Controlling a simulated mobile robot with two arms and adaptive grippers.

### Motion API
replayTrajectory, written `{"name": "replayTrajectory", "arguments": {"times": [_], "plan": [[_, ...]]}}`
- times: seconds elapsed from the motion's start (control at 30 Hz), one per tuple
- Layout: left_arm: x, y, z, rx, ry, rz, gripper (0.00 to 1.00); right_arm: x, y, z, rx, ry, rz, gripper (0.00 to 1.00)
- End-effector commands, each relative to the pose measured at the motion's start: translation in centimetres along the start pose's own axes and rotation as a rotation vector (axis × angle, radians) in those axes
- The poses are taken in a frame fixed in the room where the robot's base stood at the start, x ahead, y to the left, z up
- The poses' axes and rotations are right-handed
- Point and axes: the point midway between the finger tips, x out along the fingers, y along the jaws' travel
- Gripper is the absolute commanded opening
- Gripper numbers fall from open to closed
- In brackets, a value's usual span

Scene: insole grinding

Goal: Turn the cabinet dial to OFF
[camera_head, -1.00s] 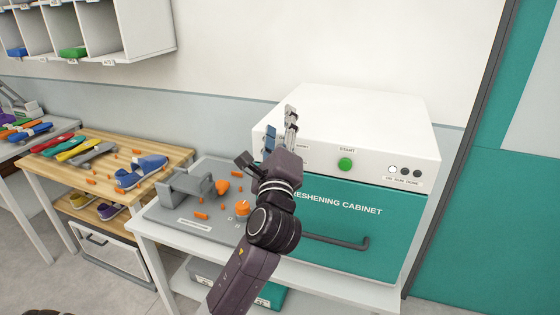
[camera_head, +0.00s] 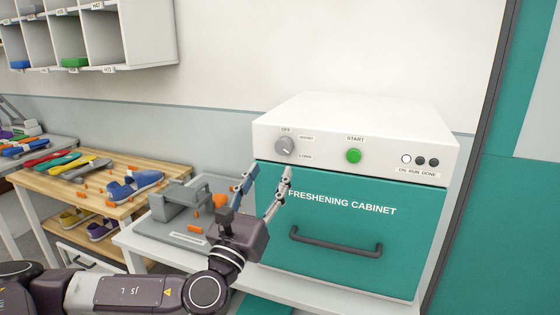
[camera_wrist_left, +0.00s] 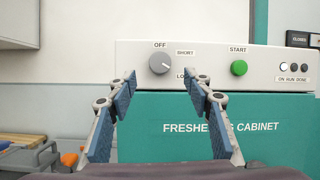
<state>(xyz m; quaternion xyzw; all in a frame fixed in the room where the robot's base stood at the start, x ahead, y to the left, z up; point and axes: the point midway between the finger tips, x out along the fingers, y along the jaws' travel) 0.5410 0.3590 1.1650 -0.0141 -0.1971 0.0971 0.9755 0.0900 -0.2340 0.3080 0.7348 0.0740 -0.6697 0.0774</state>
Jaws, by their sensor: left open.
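The grey cabinet dial (camera_head: 284,146) is on the left of the white front panel of the freshening cabinet (camera_head: 340,230). The labels OFF, SHORT and LONG are printed around it. In the left wrist view the dial (camera_wrist_left: 159,63) shows a pale pointer mark on its upper right side, towards SHORT. My left gripper (camera_head: 267,170) is open and empty, below and in front of the dial, fingers pointing up at it. In the left wrist view its fingertips (camera_wrist_left: 163,76) stand apart on either side below the dial, not touching it. My right gripper is not in view.
A green START button (camera_head: 353,156) and three lamps (camera_head: 420,160) sit right of the dial; the left lamp is white, the others dark. A dark handle (camera_head: 336,243) crosses the teal door. A grey fixture (camera_head: 180,203) stands left, beside a wooden bench (camera_head: 60,185) with shoes.

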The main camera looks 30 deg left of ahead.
Motion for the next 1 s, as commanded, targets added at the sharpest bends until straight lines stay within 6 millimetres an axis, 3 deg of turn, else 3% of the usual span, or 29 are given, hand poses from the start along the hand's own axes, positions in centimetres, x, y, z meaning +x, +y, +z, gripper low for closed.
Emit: {"name": "replayTrajectory", "arguments": {"times": [0.5,0.87,1.0], "plan": [[7.0,0.0,0.3,-0.001,-0.001,0.002,0.47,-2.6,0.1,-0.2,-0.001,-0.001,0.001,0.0],[7.5,0.0,0.1,-0.001,0.0,0.001,0.47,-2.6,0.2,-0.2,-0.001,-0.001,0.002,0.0],[7.5,0.0,0.1,-0.001,0.0,0.001,0.32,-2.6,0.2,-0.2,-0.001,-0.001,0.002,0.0]]}}
